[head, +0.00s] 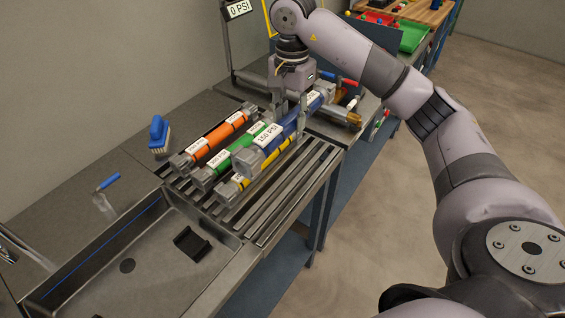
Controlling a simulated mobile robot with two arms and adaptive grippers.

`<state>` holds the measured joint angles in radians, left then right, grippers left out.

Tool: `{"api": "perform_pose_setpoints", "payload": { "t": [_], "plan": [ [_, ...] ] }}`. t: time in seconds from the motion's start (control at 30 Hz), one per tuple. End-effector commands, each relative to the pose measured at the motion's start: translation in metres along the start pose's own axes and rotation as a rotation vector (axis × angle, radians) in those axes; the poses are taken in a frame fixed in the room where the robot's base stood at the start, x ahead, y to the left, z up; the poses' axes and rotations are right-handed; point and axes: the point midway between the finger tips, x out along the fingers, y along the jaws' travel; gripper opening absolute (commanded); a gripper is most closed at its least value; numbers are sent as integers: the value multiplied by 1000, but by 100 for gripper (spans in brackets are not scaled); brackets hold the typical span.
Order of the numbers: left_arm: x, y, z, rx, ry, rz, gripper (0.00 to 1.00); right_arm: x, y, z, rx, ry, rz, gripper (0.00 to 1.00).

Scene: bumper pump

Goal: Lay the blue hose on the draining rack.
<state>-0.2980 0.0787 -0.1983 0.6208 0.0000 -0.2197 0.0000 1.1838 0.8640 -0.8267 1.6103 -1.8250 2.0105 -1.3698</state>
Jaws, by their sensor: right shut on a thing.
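The blue hose (292,127), with grey end fittings and a "150 PSI" label, is in the head view over the back part of the draining rack (285,203). My right gripper (291,112) reaches down from above and is shut on it. The blue hose lies between a green hose (257,147) and a yellow hose (262,171) in the picture and partly covers them. I cannot tell whether it touches the rack or is held just above it. The fingertips are partly hidden. My left gripper is not in view.
An orange hose (221,134) lies on the rack left of the green one. Bare slats show at the rack's front right. A metal sink (150,262) holds a small black item (192,243). A blue brush (158,134) stands on the counter.

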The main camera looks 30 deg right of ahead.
Motion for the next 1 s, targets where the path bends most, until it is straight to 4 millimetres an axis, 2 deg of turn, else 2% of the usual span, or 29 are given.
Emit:
{"api": "perform_pose_setpoints", "payload": {
  "t": [0.1,0.4,0.53,0.77,1.0],
  "plan": [
    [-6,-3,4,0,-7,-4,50,31,2,0,1,-2,5,0],
    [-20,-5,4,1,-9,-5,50,103,1,0,3,-2,3,0],
    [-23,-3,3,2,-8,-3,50,122,0,0,3,0,-1,0],
    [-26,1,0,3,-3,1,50,138,0,0,2,0,-1,0],
    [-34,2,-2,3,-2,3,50,170,0,0,3,-1,1,0]
  ]
}}
